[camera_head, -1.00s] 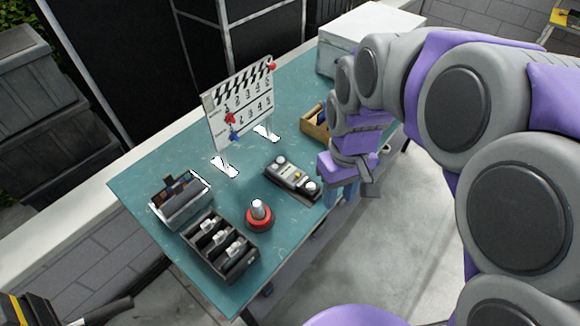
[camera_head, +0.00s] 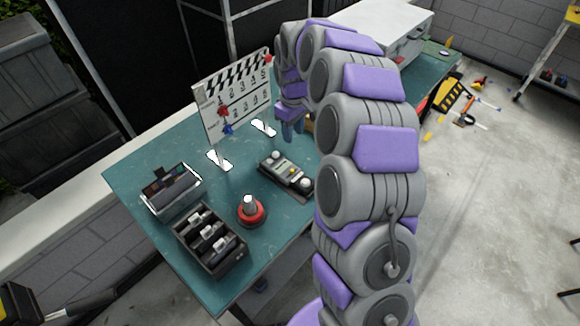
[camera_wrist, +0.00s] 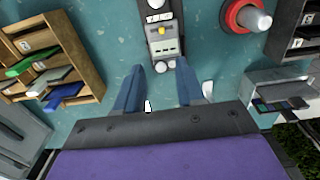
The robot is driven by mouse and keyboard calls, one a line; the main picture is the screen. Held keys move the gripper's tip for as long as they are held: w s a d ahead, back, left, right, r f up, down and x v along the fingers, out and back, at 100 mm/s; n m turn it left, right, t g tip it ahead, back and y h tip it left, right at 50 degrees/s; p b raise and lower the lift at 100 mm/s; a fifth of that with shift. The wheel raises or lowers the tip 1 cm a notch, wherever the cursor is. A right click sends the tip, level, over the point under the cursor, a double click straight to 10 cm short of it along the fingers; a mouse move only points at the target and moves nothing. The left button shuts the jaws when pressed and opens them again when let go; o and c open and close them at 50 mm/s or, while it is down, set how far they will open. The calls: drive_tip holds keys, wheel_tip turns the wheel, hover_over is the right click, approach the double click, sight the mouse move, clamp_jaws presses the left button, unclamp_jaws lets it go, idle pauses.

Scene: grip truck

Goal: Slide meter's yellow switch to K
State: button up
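The meter (camera_head: 272,170) is a dark, narrow box with a lighter panel and round white knobs, lying on the teal table. Its small yellow switch (camera_head: 292,172) sits near the middle of the panel. In the wrist view the meter (camera_wrist: 152,16) is at the top centre, with the yellow switch (camera_wrist: 161,31) on its panel. My gripper (camera_head: 290,132) hangs above the table behind the meter, apart from it. In the wrist view my gripper's (camera_wrist: 159,66) two blue fingers are spread with nothing between them, pointing toward the meter. The letter marks are too small to read.
A red-based knob (camera_head: 252,211) and a black slotted tray (camera_head: 232,266) stand in front of the meter. A grey box (camera_head: 172,192) is at left. A clapperboard (camera_head: 236,98) stands behind on white feet. A wooden rack (camera_wrist: 88,50) shows in the wrist view.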

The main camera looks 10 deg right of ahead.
sight(292, 170)
wheel_tip(292, 170, down, 16)
drive_tip(key=b, duration=0.3)
drive_tip(key=shift+a+r, duration=0.1)
drive_tip(key=shift+a, duration=0.05)
drive_tip(key=shift+a+f, duration=0.15)
drive_tip(key=shift+f, duration=0.5)
clamp_jaws()
idle(0.9)
